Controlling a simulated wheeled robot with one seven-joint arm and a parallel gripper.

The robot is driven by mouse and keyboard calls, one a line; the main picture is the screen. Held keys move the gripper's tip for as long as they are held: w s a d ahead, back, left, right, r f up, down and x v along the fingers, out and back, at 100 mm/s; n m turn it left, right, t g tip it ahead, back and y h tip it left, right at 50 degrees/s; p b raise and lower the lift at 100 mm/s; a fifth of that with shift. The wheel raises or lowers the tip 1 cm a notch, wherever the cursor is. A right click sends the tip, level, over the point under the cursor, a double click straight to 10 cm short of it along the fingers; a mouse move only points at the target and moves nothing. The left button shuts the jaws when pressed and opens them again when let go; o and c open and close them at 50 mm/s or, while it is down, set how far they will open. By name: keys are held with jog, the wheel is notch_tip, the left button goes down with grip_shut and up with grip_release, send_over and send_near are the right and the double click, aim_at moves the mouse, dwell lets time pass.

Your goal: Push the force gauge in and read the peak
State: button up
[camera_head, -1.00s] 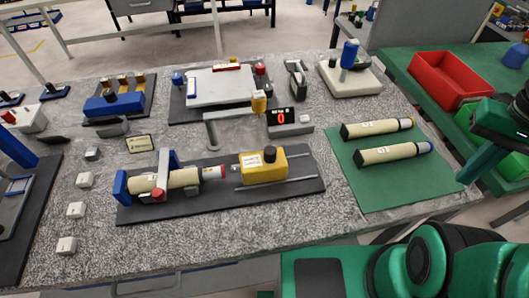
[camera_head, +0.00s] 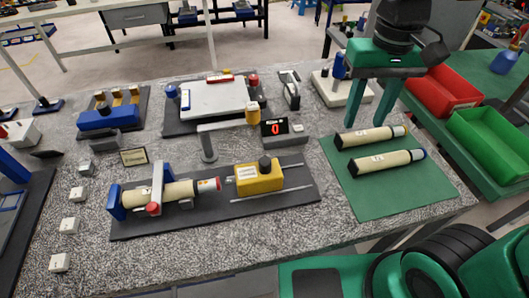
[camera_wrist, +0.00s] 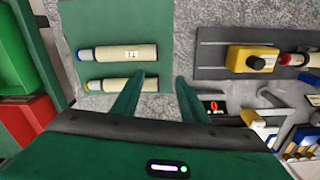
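The force gauge (camera_head: 258,180) is a yellow block with a black knob, on two rails on a dark base plate (camera_head: 215,222). It also shows in the wrist view (camera_wrist: 241,63). Left of it, a cream cylinder (camera_head: 179,191) with a red end lies in a blue clamp with a red knob; a small gap separates it from the gauge's tip. A black display (camera_head: 274,128) behind the gauge reads a red 0. My gripper (camera_head: 364,120) is open and empty, fingers pointing down near the green mat's back edge, right of the gauge. It also shows in the wrist view (camera_wrist: 163,80).
Two cream cylinders (camera_head: 371,137) lie on the green mat (camera_head: 385,190). A white scale (camera_head: 333,90) stands behind my gripper. A grey post with an arm (camera_head: 208,145) stands behind the base plate. Red (camera_head: 440,92) and green bins are at the right.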

jog(key=s+a+r+n, duration=0.1)
jog(key=a+r+n, duration=0.15)
jog(key=a, duration=0.95)
jog(key=n, duration=0.3)
send_over(265, 159)
jog(key=shift+m, duration=0.35)
notch_tip(265, 159, down, 10)
jog(key=shift+s+f, duration=0.1)
grip_shut()
